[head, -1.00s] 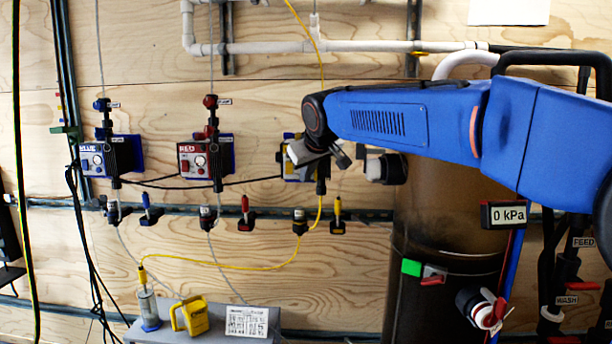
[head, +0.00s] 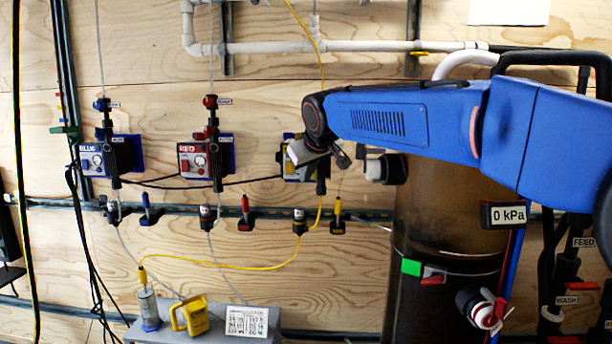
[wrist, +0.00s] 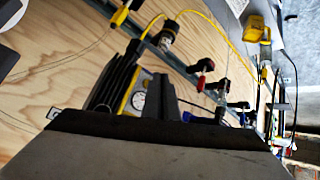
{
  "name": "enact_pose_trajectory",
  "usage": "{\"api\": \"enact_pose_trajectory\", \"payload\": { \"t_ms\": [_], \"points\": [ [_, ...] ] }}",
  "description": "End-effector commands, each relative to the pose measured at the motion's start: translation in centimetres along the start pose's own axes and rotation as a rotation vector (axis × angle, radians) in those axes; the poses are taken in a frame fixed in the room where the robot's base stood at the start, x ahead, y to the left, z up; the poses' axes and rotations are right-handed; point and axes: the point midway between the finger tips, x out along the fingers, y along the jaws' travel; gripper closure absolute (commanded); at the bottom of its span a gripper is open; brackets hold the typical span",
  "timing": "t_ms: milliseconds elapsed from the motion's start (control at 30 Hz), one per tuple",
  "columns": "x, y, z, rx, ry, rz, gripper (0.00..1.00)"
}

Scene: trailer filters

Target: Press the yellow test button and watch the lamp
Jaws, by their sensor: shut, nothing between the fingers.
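The yellow-marked pump box (head: 290,168) is on the plywood wall, third in the row, mostly hidden behind my gripper (head: 312,155) in the head view. My gripper is shut and empty, in front of the box; I cannot tell if it touches it. In the wrist view the box (wrist: 135,98) shows a yellow edge and a round white dial, with black ribbed parts beside it. A grey block, likely my gripper's body, covers the bottom of that view. I cannot make out the yellow test button or its lamp.
A blue-labelled box (head: 92,160) and a red-labelled box (head: 193,160) hang to the left. Valves line a rail below. A yellow hose (head: 220,268) runs to a grey shelf (head: 160,338) with a yellow jug (head: 195,316). A tank (head: 450,235) and a 0 kPa display (head: 504,214) are right.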

Motion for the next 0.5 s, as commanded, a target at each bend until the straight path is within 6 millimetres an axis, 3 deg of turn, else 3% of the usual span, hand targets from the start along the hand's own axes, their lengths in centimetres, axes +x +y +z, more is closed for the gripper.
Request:
{"api": "enact_pose_trajectory", "payload": {
  "t_ms": [500],
  "points": [
    [0.49, 0.30, -0.31, 0.000, -0.001, 0.000, 1.00]
  ]
}}
